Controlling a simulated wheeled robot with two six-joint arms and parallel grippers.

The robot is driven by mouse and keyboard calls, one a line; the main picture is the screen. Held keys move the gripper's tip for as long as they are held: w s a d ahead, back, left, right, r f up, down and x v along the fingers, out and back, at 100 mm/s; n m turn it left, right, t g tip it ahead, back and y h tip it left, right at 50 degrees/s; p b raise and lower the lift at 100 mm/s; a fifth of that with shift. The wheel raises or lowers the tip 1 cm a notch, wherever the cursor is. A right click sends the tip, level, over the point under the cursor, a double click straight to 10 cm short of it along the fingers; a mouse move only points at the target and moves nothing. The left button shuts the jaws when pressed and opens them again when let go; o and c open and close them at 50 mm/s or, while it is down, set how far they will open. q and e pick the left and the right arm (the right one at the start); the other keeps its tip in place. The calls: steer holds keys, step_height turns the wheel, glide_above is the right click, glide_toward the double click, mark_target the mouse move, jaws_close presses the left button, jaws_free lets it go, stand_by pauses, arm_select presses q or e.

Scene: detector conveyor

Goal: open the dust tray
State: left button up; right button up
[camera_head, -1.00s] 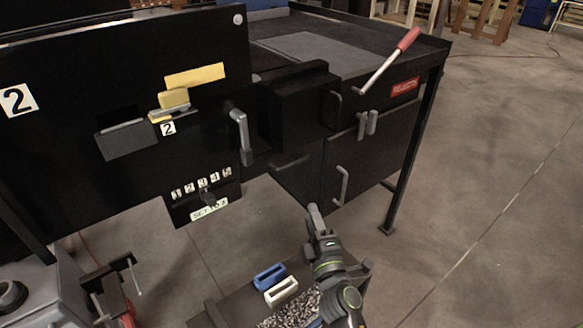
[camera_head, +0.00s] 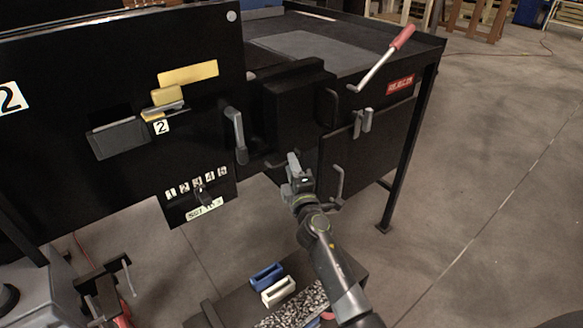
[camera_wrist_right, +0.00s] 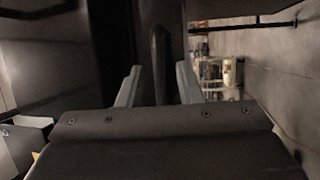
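The dust tray appears to be the dark front (camera_head: 263,165) low under the black box, with a small handle partly hidden behind my right gripper; it looks closed, though the dark surfaces make this hard to tell. My right gripper (camera_head: 294,163) is right in front of it, below the box, near the left edge of the lower cabinet door. In the right wrist view, the fingers (camera_wrist_right: 158,88) are spread apart, with a dark upright bar (camera_wrist_right: 161,55) showing between and beyond them. I cannot tell whether they touch it. My left gripper is not in view.
A lower door with a grey handle (camera_head: 339,183) is close right of my gripper. A red-gripped lever (camera_head: 385,57) and a grey lever (camera_head: 236,134) stick out nearby. A low stand below holds a blue block (camera_head: 266,277) and a white block (camera_head: 279,291).

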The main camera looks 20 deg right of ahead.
steer(key=shift+w+r, duration=0.1)
steer(key=shift+w, duration=0.25)
steer(key=shift+c, duration=0.2)
jaws_close()
